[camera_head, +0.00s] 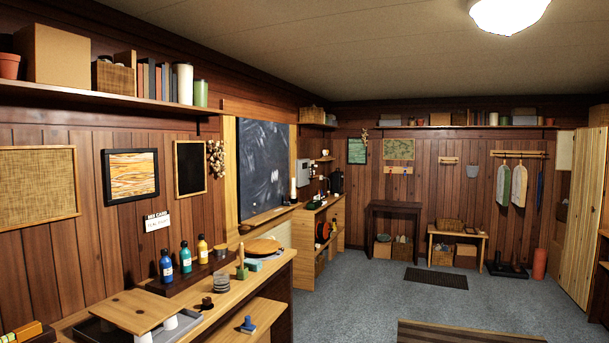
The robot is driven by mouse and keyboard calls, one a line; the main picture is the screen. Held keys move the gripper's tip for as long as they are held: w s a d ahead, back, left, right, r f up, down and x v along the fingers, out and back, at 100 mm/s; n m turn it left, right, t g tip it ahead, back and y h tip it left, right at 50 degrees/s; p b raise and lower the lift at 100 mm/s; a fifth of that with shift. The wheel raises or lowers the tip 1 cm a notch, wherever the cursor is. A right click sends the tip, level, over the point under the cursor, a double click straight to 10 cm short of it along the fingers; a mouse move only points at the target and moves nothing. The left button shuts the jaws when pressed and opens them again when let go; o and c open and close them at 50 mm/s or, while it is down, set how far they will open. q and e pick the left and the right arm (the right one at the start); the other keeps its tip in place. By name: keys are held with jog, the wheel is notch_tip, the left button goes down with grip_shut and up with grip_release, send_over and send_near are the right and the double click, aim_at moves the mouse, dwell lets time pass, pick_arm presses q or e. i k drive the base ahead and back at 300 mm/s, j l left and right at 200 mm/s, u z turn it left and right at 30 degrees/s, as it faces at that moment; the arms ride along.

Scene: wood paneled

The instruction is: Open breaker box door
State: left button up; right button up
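A small light-grey box (303,172) is mounted on the left wall, just past the chalkboard and above a wooden shelf unit. It looks like the breaker box, but it is far away and small. I cannot tell whether its door is open or shut. A pale flat panel (565,150) is on the far right wall beside the tall doors; I cannot tell what it is. Neither of my grippers is in view.
A wooden workbench (225,290) with bottles and a tray runs along the left wall. A wooden shelf unit (330,205) stands beyond it. The grey carpet (350,290) is open in the middle, with a dark mat (436,278) and a striped rug (465,332).

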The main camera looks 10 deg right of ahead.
aim_at(303, 178)
jog(key=i+l+z, duration=0.2)
jog(key=i, duration=0.3)
jog(key=i+z, duration=0.25)
jog(key=i, duration=0.3)
jog(key=i+z, duration=0.1)
jog(key=i, duration=4.9)
jog(key=l, duration=0.1)
